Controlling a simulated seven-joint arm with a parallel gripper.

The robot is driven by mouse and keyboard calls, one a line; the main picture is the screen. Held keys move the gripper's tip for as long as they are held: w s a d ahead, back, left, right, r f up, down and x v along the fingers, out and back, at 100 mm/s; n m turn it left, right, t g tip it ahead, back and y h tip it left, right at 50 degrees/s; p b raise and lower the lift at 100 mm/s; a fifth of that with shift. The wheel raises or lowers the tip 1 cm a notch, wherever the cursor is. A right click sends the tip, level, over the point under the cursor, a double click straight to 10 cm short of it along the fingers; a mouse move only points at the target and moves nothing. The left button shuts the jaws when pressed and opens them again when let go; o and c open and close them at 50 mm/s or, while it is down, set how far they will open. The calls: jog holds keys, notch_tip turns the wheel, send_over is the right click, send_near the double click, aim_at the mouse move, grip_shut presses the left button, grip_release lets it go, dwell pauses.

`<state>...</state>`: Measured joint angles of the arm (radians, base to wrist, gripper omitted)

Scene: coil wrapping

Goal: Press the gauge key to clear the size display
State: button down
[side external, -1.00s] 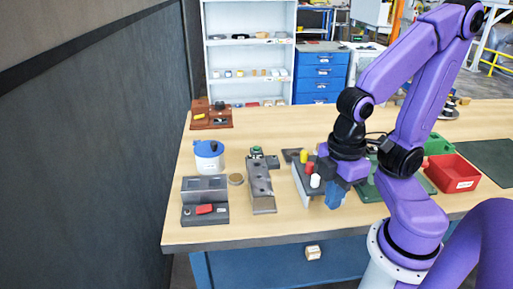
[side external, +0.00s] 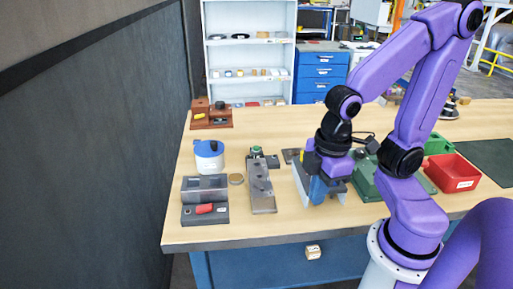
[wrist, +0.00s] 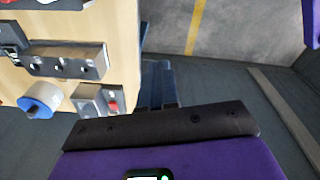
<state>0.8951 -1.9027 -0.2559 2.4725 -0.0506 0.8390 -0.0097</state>
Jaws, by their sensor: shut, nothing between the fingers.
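A grey two-part unit (side external: 205,190) stands at the front left of the table. A red key (side external: 204,209) sits on its lower front part; I take this unit as the gauge, though its display is not readable. The unit (wrist: 88,102) and its red key (wrist: 112,106) also show in the wrist view. My gripper (side external: 318,200), with blue fingers, is shut and empty. It hangs over the grey peg block (side external: 299,184), well to the right of the red key. It hides most of that block. The fingers (wrist: 160,85) also show in the wrist view.
A long grey block with holes (side external: 261,187) stands between the unit and my gripper. A blue-and-white round container (side external: 209,156) and a small tan disc (side external: 236,179) are near the unit. A red bin (side external: 453,172) is at the right. The table's front edge is close to the unit.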

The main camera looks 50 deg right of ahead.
jog(key=w+d+m+t, duration=0.1)
jog(key=w+m+t, duration=0.15)
jog(key=w, duration=1.05)
jog(key=m+t+h, duration=0.1)
jog(key=t, duration=0.5)
send_over(258, 148)
notch_tip(258, 148, down, 3)
jog(key=shift+d+r, duration=0.1)
jog(key=shift+r, duration=0.05)
jog(key=shift+f, duration=4.4)
jog(key=shift+f, duration=0.4)
